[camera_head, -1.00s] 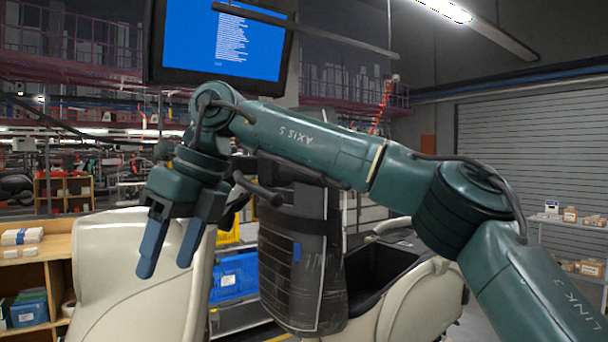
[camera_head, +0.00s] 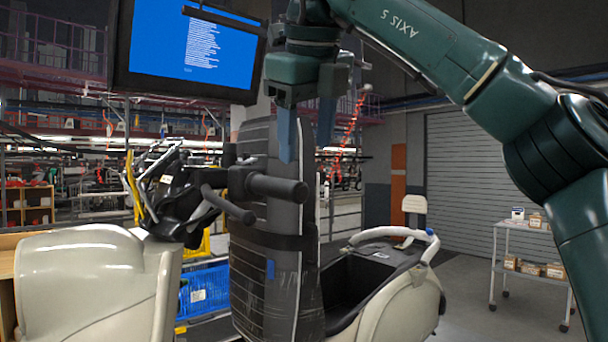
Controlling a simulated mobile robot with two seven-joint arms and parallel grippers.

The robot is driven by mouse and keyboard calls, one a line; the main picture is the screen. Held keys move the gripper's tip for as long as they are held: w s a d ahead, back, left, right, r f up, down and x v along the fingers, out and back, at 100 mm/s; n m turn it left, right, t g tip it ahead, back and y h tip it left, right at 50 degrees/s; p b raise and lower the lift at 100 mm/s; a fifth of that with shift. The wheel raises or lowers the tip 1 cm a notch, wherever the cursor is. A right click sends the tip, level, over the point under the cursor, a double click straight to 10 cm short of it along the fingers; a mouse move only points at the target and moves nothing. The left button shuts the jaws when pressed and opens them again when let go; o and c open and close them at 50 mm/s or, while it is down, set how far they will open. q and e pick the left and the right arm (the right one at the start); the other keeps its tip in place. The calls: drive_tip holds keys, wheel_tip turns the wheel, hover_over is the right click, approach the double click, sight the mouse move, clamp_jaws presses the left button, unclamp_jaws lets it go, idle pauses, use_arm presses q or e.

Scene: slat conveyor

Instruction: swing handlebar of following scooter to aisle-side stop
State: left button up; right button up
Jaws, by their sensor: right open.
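My right gripper (camera_head: 306,135) hangs from the top centre with its two blue fingers pointing down, apart and empty. Below it is the scooter's dark handlebar; one black grip (camera_head: 277,187) points right and a second grip (camera_head: 229,206) sits lower left. A visible gap in the picture separates the fingertips from the grips; the depth between them is unclear. The handlebar's black centre (camera_head: 180,205) is partly cluttered by cables and levers. The scooter has a cream front panel (camera_head: 88,282) at left and a cream rear body (camera_head: 405,300) at right. My left gripper is not in view.
A dark upright padded panel (camera_head: 268,285) stands right behind the grips. A monitor (camera_head: 188,47) hangs at upper left. Blue crates (camera_head: 205,290) sit behind the scooter. A white trolley with boxes (camera_head: 530,262) stands at right; the floor before it looks clear.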

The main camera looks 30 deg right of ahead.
sight(309, 196)
drive_tip(key=x, duration=0.7)
drive_tip(key=shift+w+f, duration=0.15)
drive_tip(key=shift+f, duration=0.15)
drive_tip(key=c, duration=1.1)
drive_tip(key=shift+w+d+f+b, duration=0.15)
drive_tip(key=shift+d+f+b, duration=0.2)
drive_tip(key=shift+d, duration=0.3)
drive_tip(key=shift+w+d+f+n+t+y+b, duration=0.2)
drive_tip(key=shift+d+f+n, duration=0.1)
drive_tip(key=shift+d, duration=0.3)
drive_tip(key=shift+w+d+f+n+t+y+b, duration=0.1)
drive_tip(key=shift+w+d+f+n+t, duration=0.1)
drive_tip(key=shift+d+f+n, duration=0.3)
drive_tip(key=shift+d, duration=0.15)
drive_tip(key=shift+n+t+y, duration=0.4)
drive_tip(key=shift+w+d+f+b, duration=0.15)
drive_tip(key=shift+w+d+f, duration=0.15)
drive_tip(key=shift+d, duration=0.25)
drive_tip(key=shift+w+d+f+b, duration=0.1)
drive_tip(key=shift+w+d+f, duration=0.15)
drive_tip(key=shift+d, duration=0.35)
drive_tip(key=shift+w+d+f+b, duration=0.2)
drive_tip(key=shift+d+f, duration=0.15)
drive_tip(key=shift+d, duration=0.2)
